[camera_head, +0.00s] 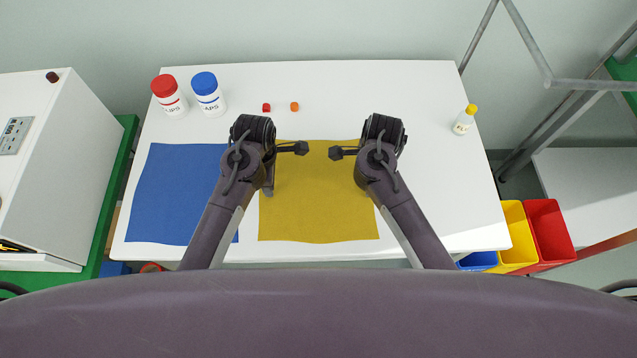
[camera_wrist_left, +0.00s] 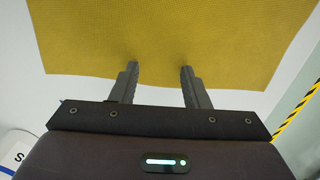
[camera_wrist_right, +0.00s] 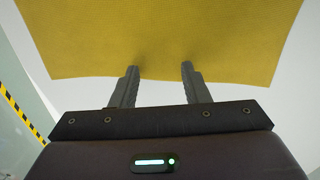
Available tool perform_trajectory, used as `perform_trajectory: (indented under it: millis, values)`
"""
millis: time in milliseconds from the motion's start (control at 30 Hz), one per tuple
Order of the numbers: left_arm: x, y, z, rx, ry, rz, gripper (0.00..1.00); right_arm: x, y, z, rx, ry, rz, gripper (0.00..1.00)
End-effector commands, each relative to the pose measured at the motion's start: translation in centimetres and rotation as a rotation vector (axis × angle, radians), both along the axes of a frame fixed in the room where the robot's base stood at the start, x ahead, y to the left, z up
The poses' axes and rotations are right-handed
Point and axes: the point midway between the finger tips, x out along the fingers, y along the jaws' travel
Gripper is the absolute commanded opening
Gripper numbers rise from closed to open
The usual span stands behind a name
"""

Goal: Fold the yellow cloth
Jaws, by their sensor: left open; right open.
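The yellow cloth (camera_head: 318,205) lies flat and spread out on the white table, to the right of a blue cloth. My arms reach over it from the front, and my wrists hide its far corners in the head view. In the left wrist view, my left gripper (camera_wrist_left: 158,66) is open and empty, its fingertips over the edge of the yellow cloth (camera_wrist_left: 165,30). In the right wrist view, my right gripper (camera_wrist_right: 159,66) is open and empty, its fingertips likewise over the edge of the yellow cloth (camera_wrist_right: 160,30). I cannot tell whether the fingertips touch the cloth.
The blue cloth (camera_head: 172,195) lies flat at left. Red-capped (camera_head: 168,95) and blue-capped (camera_head: 208,94) bottles stand at back left, near red (camera_head: 266,107) and orange (camera_head: 294,106) small pieces. A yellow-capped bottle (camera_head: 464,120) stands at right. The table (camera_head: 440,185) is clear right of my arm.

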Motion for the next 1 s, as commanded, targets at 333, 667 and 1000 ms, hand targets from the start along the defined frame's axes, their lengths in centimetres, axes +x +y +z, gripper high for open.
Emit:
perform_trajectory:
  millis: [333,667,1000]
  values:
    - [0.00,0.02,-0.21,0.000,0.000,0.000,0.29,0.00,-0.02,-0.21,-0.001,0.000,0.000,0.29]
    - [0.00,0.03,-0.21,0.001,0.000,0.000,0.07,0.00,-0.03,-0.21,-0.001,0.000,0.000,0.07]
    - [0.00,0.04,-0.21,0.001,0.001,0.000,0.00,0.01,-0.04,-0.21,-0.001,0.000,0.000,0.00]
